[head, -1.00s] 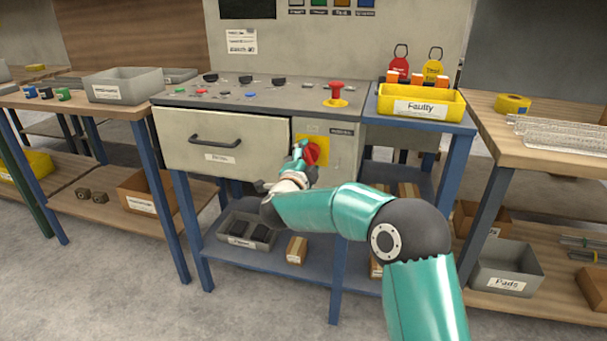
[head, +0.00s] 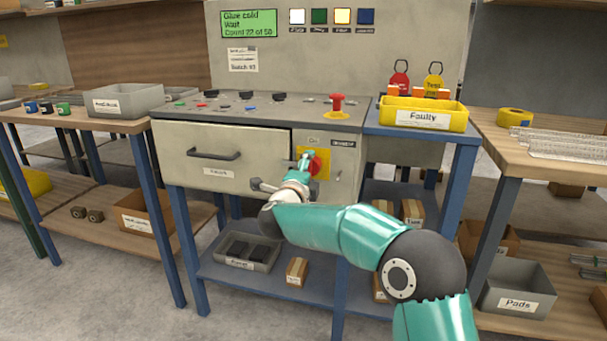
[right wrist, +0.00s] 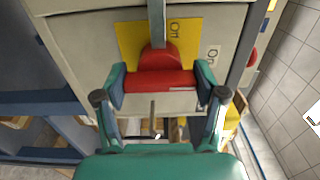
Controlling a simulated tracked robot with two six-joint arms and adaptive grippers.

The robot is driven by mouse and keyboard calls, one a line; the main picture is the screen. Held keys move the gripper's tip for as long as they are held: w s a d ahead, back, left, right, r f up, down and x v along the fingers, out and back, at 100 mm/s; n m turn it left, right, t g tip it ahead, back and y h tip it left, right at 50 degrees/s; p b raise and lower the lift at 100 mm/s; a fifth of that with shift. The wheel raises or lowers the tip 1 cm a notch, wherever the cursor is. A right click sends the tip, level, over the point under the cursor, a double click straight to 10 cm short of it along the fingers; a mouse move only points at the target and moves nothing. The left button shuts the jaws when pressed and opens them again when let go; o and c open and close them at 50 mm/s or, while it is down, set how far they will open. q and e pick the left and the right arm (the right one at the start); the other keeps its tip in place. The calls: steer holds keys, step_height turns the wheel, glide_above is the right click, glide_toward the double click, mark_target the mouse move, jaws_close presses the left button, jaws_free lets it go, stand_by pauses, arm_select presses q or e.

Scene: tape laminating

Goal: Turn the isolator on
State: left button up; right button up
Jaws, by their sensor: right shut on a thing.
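The isolator is a red rotary handle (head: 315,163) on a yellow plate (head: 322,176) at the right of the cabinet front. My right gripper (head: 305,160) is on it. In the right wrist view the red handle (right wrist: 160,82) lies across between the two teal fingers of my right gripper (right wrist: 160,85), which is shut on it. The yellow plate (right wrist: 130,45) shows there, with "Off" at the top and "On" to the right. A pale mark shows near the handle's right end. The panel screen (head: 248,23) is lit green and reads "Glue cold, Wait". My left gripper is out of view.
A drawer with a dark handle (head: 213,154) is left of the isolator. A red mushroom button (head: 336,103) stands on the console above. A yellow "Faulty" bin (head: 422,115) is at right. Blue bench legs (head: 176,225) and a lower shelf are below.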

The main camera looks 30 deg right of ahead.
steer(key=shift+s+d+r, duration=0.15)
steer(key=shift+d, duration=0.15)
steer(key=o, duration=1.3)
steer(key=shift+c, duration=0.2)
steer(key=o, duration=0.4)
steer(key=shift+a+f, duration=0.1)
steer(key=shift+f, duration=0.1)
steer(key=shift+a, duration=0.1)
steer(key=shift+a, duration=0.2)
steer(key=v, duration=1.1)
steer(key=shift+s+a, duration=0.15)
